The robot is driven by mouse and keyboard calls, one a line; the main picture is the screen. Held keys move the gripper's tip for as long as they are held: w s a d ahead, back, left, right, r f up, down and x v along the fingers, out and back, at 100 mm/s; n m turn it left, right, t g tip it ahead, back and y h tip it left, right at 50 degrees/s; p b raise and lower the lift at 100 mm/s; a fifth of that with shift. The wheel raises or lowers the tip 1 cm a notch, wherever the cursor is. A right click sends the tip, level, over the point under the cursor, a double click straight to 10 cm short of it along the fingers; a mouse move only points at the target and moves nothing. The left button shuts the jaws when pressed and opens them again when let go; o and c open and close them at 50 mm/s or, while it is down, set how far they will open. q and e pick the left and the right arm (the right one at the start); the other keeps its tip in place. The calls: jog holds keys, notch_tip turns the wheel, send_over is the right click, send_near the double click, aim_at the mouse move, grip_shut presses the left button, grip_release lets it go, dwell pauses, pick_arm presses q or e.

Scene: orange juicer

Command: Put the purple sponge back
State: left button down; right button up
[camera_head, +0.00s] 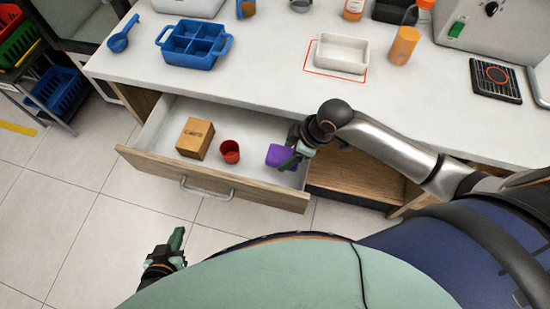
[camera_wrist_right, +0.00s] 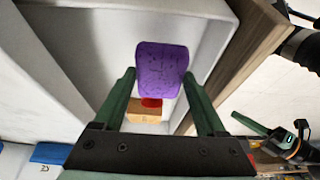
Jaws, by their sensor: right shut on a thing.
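The purple sponge (camera_head: 278,155) is at the right end of the open drawer (camera_head: 262,118). My right gripper (camera_head: 291,155) reaches into that end and is shut on the sponge. In the right wrist view the sponge (camera_wrist_right: 162,69) sits between the two green fingertips (camera_wrist_right: 160,80), with the drawer's pale inside around it. I cannot tell whether the sponge touches the drawer floor. My left gripper (camera_head: 174,245) hangs low in front of the drawer, away from it; its finger opening is unclear.
A brown box (camera_head: 195,138) and a red cup (camera_head: 229,152) stand in the drawer left of the sponge. On the counter are a blue divided tray (camera_head: 192,45), a white dish (camera_head: 341,52) in a red outline and an orange bottle (camera_head: 403,45). An open wooden shelf (camera_head: 350,174) adjoins the drawer's right.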

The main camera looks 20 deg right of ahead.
aim_at(287, 149)
jog(key=w+f, duration=0.1)
jog(key=w+a+f, duration=0.1)
jog(key=f, duration=0.1)
jog(key=w+a+f+b, duration=0.1)
jog(key=f, duration=0.1)
jog(key=shift+w+f, duration=0.1)
jog(key=shift+w, duration=0.1)
jog(key=shift+w+a+f+b, duration=0.15)
jog(key=shift+f+b, duration=0.2)
jog(key=shift+f, duration=1.4)
jog(key=shift+f, duration=0.15)
jog(key=o, duration=1.3)
jog(key=shift+c, duration=0.2)
jog(key=shift+r, duration=0.3)
jog(key=p+v, duration=0.2)
jog(key=v, duration=0.9)
jog(key=shift+r, duration=0.35)
